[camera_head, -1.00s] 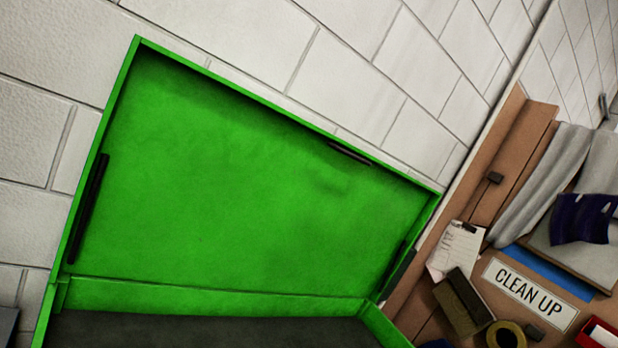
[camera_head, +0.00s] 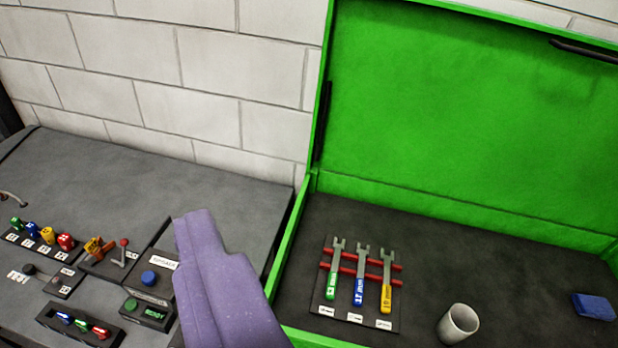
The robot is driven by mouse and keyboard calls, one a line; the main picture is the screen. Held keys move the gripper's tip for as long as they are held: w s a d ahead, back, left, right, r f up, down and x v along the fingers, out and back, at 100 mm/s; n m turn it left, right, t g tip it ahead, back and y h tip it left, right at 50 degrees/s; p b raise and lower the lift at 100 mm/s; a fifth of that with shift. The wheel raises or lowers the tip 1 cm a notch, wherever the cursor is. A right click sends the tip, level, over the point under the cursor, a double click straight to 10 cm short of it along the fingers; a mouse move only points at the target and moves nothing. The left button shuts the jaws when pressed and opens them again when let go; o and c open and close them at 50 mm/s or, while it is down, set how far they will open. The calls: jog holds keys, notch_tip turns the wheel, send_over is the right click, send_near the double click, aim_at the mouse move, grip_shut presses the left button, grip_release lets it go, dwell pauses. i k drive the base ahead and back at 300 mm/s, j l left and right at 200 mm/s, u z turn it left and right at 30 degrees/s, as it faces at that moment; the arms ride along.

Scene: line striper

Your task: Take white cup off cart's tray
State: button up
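A white cup (camera_head: 458,322) stands upright, with its open mouth up, on the dark bed of a green-walled tray (camera_head: 545,258) at the lower right. A purple part that looks like my gripper (camera_head: 192,222) comes up from the bottom edge, left of the cup and in front of the tray's left wall. It is well apart from the cup in the picture. I cannot make out two separate fingertips, so whether it is open or shut does not show.
Three wrenches on a rack (camera_head: 358,290) lie left of the cup. A blue block (camera_head: 593,306) lies to its right. A tall green lid (camera_head: 460,110) stands behind the tray. A grey panel (camera_head: 110,180) with switches and levers is at the left, before a white block wall (camera_head: 180,85).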

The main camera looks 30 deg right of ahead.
aim_at(461, 321)
jog(key=k+j+z, duration=0.1)
jog(key=z, duration=0.45)
jog(key=i+z, duration=0.1)
jog(key=z, duration=0.95)
jog(key=i+z, duration=0.1)
jog(key=i, duration=0.15)
